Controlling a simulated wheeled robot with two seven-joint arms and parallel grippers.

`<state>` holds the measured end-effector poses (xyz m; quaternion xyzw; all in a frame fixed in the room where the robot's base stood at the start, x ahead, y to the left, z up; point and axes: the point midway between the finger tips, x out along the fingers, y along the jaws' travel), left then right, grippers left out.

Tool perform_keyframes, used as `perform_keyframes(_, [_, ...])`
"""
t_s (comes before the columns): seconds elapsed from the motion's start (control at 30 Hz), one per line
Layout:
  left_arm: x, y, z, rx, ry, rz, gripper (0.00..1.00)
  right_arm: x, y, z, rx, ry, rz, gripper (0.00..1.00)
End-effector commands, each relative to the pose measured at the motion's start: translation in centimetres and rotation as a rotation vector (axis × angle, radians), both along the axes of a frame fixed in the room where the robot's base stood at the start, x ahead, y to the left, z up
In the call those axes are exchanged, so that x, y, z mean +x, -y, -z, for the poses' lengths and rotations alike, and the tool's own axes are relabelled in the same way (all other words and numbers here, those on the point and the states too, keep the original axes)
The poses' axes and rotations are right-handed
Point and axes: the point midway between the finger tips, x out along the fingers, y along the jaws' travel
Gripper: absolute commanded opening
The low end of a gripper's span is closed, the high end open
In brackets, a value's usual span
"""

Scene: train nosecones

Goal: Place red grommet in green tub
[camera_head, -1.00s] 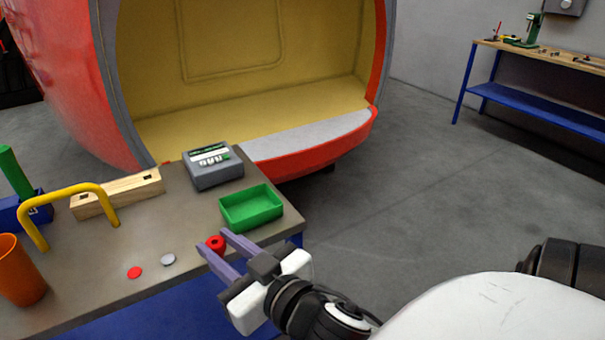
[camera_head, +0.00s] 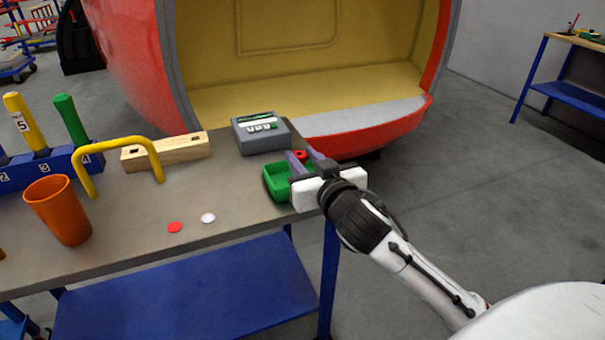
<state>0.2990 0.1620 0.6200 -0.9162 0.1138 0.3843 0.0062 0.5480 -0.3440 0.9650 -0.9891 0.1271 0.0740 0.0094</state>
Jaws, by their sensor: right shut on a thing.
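The red grommet (camera_head: 301,155) is a small red ring between the fingers of my right gripper (camera_head: 304,158). I cannot tell how high the grommet is above the tub floor. My left gripper is not in view.
A grey box with a display (camera_head: 261,134) stands behind the tub. A wooden block (camera_head: 166,152), a yellow handle (camera_head: 119,143), an orange cup (camera_head: 58,209) and a blue rack (camera_head: 60,166) are to the left. A red disc (camera_head: 175,227) and a white disc (camera_head: 208,218) lie near the front edge.

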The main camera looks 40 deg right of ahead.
Motion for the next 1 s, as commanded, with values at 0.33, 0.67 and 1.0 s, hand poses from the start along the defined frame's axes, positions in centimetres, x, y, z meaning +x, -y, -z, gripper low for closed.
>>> perform_keyframes(0.33, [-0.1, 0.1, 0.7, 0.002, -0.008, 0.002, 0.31, 0.0, 0.0, 3.4, 0.0, -0.001, 0.0, 0.06])
perform_keyframes(0.67, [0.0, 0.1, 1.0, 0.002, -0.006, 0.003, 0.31, 0.0, 0.0, 4.0, 0.0, -0.001, -0.001, 0.06])
perform_keyframes(1.0, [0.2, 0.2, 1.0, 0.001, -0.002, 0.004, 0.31, 0.0, -0.1, 4.5, 0.0, -0.001, -0.001, 0.45])
